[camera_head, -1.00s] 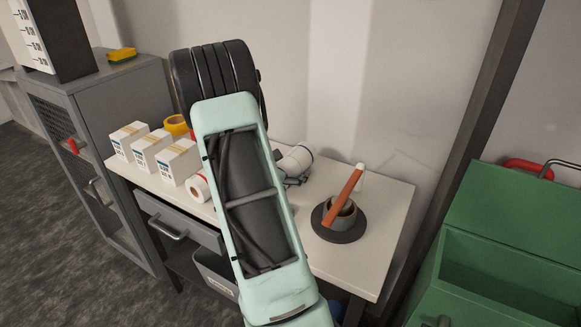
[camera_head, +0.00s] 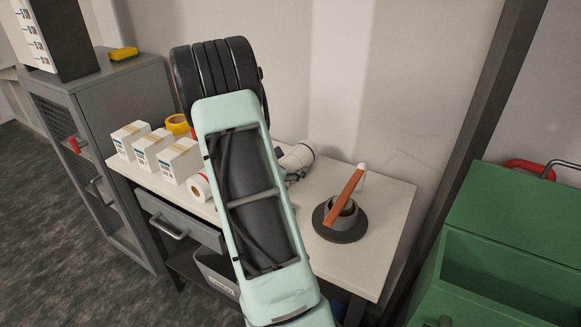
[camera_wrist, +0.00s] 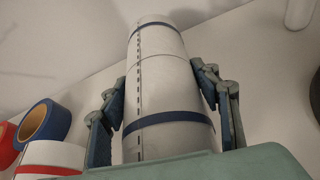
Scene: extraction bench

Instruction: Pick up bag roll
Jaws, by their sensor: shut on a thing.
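The bag roll (camera_wrist: 165,80) is a white cylinder with dark blue bands and a dashed line along it, seen from close in the wrist view. My gripper (camera_wrist: 158,76) has one finger on each side of the roll and is shut on it. In the head view the roll's white end (camera_head: 298,157) shows just right of my arm, over the bench, with part of the gripper beside it. My arm hides the rest. I cannot tell whether the roll still touches the bench.
The white bench (camera_head: 385,205) carries several white boxes (camera_head: 180,160), a yellow tape roll (camera_head: 177,124) and a red-and-white roll (camera_head: 199,187) at left. A blue tape roll (camera_wrist: 46,122) lies left of my gripper. A grey cup (camera_head: 341,215) with an orange-handled tool stands right. A green cabinet (camera_head: 510,230) is farther right.

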